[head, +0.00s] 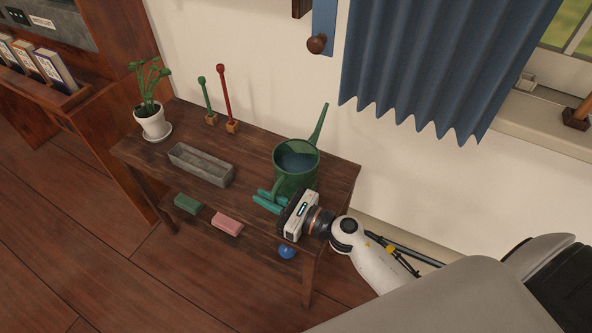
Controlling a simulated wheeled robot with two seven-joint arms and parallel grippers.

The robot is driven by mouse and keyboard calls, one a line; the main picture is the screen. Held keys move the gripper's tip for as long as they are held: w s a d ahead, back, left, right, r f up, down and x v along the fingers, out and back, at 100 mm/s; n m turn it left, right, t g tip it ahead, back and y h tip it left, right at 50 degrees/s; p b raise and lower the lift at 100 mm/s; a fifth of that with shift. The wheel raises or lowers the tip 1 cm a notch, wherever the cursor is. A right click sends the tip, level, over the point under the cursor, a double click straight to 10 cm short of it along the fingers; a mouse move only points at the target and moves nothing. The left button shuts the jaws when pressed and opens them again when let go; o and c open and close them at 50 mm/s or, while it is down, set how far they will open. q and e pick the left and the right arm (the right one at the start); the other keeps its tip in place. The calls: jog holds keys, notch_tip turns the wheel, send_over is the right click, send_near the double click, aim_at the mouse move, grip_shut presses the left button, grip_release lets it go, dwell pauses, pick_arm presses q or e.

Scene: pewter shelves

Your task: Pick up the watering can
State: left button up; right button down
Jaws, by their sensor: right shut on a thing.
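The green watering can (296,160) stands upright at the right end of the dark wooden table (250,148), with its spout pointing up to the back right. It looks to have a bluish inside, perhaps water. My right gripper (268,201) is at the front of the can, its teal fingers shut around the can's front handle (279,187). The fingers partly hide the lower front of the can. I cannot tell whether the can's base touches the tabletop. My left gripper is not in view.
A grey trough (201,165), a potted plant (153,122) and two upright sticks, one green (208,101) and one red (224,95), share the table. Below the front edge are a green block (188,204), a pink block (228,223) and a blue ball (287,252). A blue curtain (440,60) hangs behind.

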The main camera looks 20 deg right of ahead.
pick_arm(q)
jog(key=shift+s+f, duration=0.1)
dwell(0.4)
pick_arm(e)
jog(key=shift+r, duration=0.15)
jog(key=shift+r, duration=0.15)
pick_arm(q)
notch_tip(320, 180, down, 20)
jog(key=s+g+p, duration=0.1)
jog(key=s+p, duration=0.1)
jog(key=p, duration=0.4)
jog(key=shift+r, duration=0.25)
pick_arm(e)
notch_tip(320, 180, up, 10)
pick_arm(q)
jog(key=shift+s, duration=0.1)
pick_arm(e)
jog(key=shift+w+f, duration=0.1)
jog(key=shift+f, duration=0.1)
